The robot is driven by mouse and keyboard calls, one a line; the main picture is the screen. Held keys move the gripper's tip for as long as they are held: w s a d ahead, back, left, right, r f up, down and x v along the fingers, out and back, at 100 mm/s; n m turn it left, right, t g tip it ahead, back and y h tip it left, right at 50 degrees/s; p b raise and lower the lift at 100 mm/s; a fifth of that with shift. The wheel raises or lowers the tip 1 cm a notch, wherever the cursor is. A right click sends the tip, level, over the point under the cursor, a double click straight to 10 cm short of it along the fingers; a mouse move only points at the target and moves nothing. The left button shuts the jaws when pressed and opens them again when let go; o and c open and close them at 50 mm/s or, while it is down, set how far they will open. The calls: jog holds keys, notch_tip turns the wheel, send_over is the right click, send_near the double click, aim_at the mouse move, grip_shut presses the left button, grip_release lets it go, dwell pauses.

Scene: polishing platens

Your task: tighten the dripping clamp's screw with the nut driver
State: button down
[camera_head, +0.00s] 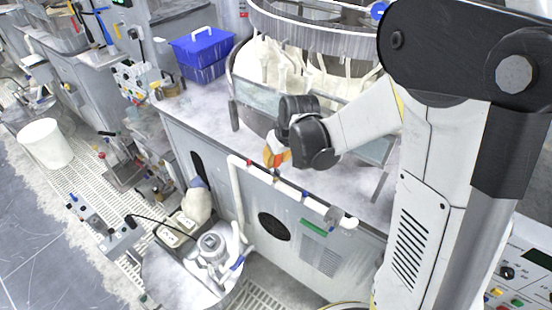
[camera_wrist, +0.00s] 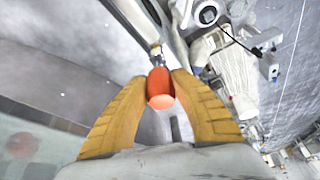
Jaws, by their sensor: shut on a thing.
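My gripper (camera_head: 277,153) is at the front edge of the bench, just above a white pipe (camera_head: 292,188). In the wrist view its two yellow-orange fingers (camera_wrist: 160,92) are shut on the red-orange handle of the nut driver (camera_wrist: 160,88). The driver's short metal shaft (camera_wrist: 156,52) points away from the fingers toward the pipe. I cannot tell whether its tip touches a clamp. Small coloured clamps sit along the pipe, one red (camera_head: 249,163) and one with blue (camera_head: 305,194). Which clamp drips is too small to see.
A large round polishing machine (camera_head: 315,28) stands on the bench behind my gripper. A blue crate (camera_head: 203,47) sits at the bench's back left. A pump on a drum (camera_head: 212,246) stands below the pipe's left end. A white bucket (camera_head: 45,143) stands on the left floor.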

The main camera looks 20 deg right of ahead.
jog(key=shift+f+b, duration=0.65)
jog(key=shift+f, duration=0.15)
jog(key=c, duration=1.1)
grip_release()
jog(key=shift+r, duration=0.1)
jog(key=v, duration=1.2)
jog(key=shift+o, duration=0.5)
